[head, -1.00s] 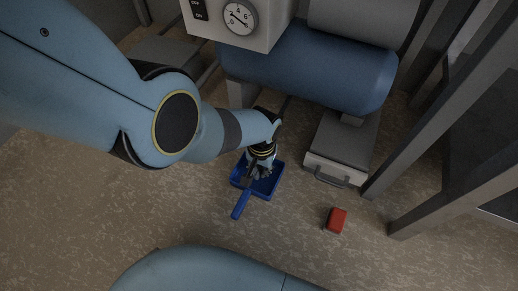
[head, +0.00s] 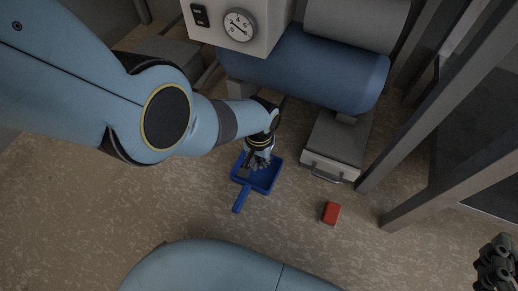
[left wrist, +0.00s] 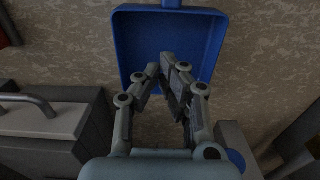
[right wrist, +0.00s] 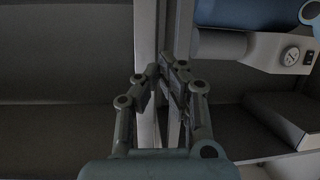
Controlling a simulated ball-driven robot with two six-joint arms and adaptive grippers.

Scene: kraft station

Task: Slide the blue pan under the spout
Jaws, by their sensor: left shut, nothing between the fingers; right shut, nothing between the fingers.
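The blue pan (head: 268,181) lies on the speckled floor in front of the blue tank, its handle (head: 240,198) pointing to the lower left. It also fills the top of the left wrist view (left wrist: 203,25). My left gripper (head: 257,163) is over the pan's open tray near its back edge, fingers shut and empty. Whether the fingertips touch the pan cannot be told. My right gripper (head: 495,262) is at the lower right edge of the head view, far from the pan, shut and empty. No spout can be made out; my left arm and the tank cover part of the area behind the pan.
The blue tank (head: 310,70) and a box with a dial (head: 240,25) stand at the back. A grey drawer unit (head: 333,150) is right of the pan, with a red block (head: 331,213) in front. A grey frame post (head: 430,120) rises at right.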

